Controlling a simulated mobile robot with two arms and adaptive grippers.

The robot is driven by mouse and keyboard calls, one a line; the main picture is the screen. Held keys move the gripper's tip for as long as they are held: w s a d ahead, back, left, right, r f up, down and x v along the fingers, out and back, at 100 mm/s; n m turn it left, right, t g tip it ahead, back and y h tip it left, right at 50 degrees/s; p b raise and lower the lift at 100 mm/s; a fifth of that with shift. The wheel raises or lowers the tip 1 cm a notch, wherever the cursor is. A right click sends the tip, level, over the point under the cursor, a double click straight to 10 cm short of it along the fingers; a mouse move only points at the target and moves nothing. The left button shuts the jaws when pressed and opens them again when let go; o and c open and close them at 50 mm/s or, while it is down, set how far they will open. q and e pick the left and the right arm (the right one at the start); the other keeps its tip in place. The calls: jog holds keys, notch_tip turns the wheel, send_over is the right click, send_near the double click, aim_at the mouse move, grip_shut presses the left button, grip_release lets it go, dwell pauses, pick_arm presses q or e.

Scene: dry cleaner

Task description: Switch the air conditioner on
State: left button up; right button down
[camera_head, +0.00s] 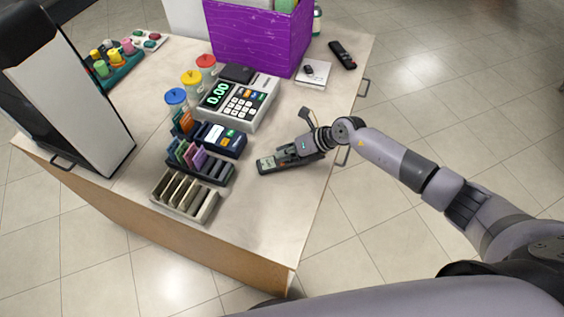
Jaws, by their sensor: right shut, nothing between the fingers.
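A dark handheld device with a small greenish screen (266,164), which looks like a remote control, lies on the counter near its right side. My right gripper (285,157) is shut and empty, with its fingertips at this device. The gripper covers the device's right part, and I cannot tell whether the fingertips touch it. A second black handset (343,55) lies at the counter's far right corner. No air conditioner shows in this view. My left gripper is not in view.
The counter (259,219) also holds a cash register (236,101), a card terminal (220,139), slotted card racks (184,195), a purple box (258,38) and a large monitor (72,92). The counter's front right area is clear.

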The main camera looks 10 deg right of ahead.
jog(key=shift+f, duration=0.35)
dwell(0.8)
jog(key=shift+r, duration=0.15)
jog(key=shift+r+p, duration=0.5)
jog(key=shift+r, duration=0.15)
notch_tip(320, 180, up, 5)
jog(key=p, duration=0.4)
jog(key=shift+p, duration=0.4)
